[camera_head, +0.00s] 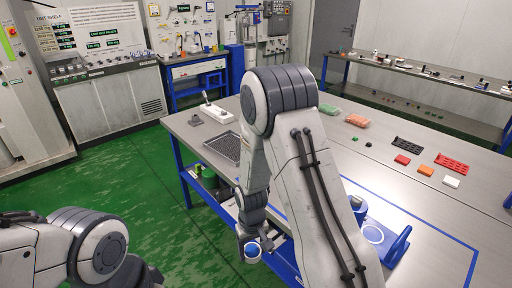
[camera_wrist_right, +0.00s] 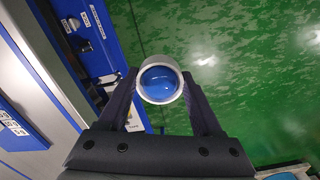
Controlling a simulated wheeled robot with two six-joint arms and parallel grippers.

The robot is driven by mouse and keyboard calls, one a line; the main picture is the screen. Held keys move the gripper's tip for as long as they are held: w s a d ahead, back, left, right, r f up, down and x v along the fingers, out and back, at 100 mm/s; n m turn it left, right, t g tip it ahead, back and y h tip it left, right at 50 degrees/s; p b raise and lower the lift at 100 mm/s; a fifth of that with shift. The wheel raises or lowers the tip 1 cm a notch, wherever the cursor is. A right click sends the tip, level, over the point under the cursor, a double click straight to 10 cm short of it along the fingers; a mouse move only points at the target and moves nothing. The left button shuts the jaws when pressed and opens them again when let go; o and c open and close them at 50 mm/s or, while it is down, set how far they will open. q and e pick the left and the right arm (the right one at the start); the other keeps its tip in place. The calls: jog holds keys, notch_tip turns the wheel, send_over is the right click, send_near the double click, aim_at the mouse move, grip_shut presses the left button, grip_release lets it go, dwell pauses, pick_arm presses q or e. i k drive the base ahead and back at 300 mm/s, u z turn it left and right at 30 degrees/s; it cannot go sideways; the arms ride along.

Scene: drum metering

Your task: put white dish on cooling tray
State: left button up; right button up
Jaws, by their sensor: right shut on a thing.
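The white dish (camera_head: 253,249) is a small round white cup with blue inside. In the right wrist view the dish (camera_wrist_right: 159,84) sits between the two dark fingers of my right gripper (camera_wrist_right: 160,90), which is shut on it. In the head view my right gripper (camera_head: 249,240) hangs low beside the table's front edge, over the green floor. A dark grey flat tray (camera_head: 224,146), which looks like the cooling tray, lies on the table, up and left of the gripper. My right arm hides part of it. My left arm shows at lower left; its gripper is out of view.
The metal table (camera_head: 440,153) has blue legs and a shelf below holding a green container (camera_head: 209,178). A blue stand (camera_head: 385,243) is right of my arm. Red (camera_head: 402,160) and orange (camera_head: 425,170) blocks lie farther right. Grey and white items (camera_head: 212,112) stand behind the tray.

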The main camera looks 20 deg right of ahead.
aim_at(233, 147)
jog(key=i, duration=1)
jog(key=z, duration=0.05)
